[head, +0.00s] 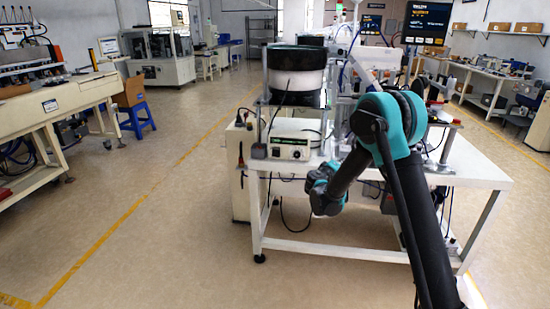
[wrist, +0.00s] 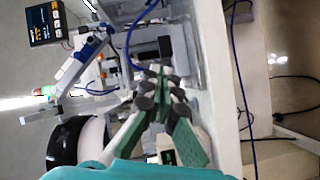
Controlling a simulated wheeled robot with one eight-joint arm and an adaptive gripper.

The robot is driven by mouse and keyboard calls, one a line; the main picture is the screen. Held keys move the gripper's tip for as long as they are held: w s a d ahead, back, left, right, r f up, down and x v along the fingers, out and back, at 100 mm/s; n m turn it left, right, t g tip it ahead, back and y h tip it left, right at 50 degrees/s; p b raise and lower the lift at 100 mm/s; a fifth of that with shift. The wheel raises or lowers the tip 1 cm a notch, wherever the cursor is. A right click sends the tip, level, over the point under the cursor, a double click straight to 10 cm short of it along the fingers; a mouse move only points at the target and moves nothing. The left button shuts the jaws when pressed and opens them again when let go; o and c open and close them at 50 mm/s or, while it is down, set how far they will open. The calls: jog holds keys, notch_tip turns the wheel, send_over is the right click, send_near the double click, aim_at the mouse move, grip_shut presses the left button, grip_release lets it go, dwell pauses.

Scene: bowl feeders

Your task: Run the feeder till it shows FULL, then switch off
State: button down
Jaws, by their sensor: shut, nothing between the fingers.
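The feeder bowl (head: 297,75), dark with a pale band, stands on the white table (head: 380,250). Below it is the white controller box (head: 291,145) with a dark green strip and small front controls; its switch position is too small to read. My gripper (wrist: 163,82) is shut and empty in the wrist view, its green-padded fingers over the table equipment; in the head view it cannot be made out beyond my wrist. The black-and-white bowl (wrist: 80,142) shows at the wrist view's lower left. A dark display (wrist: 46,22) has lit text, not legible.
A blue stool (head: 137,120) and a long workbench (head: 60,98) stand at the left. The floor between them and the white table is clear. Blue and black cables (wrist: 245,100) hang along the table edge. Wall screens (head: 427,23) and benches line the back right.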

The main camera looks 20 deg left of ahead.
jog(key=s+a+f+n+t+y, duration=0.2)
jog(key=a+f+n+y, duration=0.1)
jog(key=a, duration=0.7)
jog(key=s+a+f+n+t+y, duration=0.2)
jog(key=s+a+f+n+y, duration=0.1)
jog(key=a, duration=0.7)
jog(key=s+a+f+n+t+y, duration=0.1)
jog(key=a+f, duration=0.4)
jog(key=a, duration=0.5)
jog(key=s+n+y, duration=0.1)
jog(key=n+y, duration=0.1)
jog(key=shift+s+a+n+t, duration=0.2)
jog(key=shift+a+n+t, duration=0.1)
jog(key=shift+a+t, duration=0.1)
jog(key=shift+r, duration=0.1)
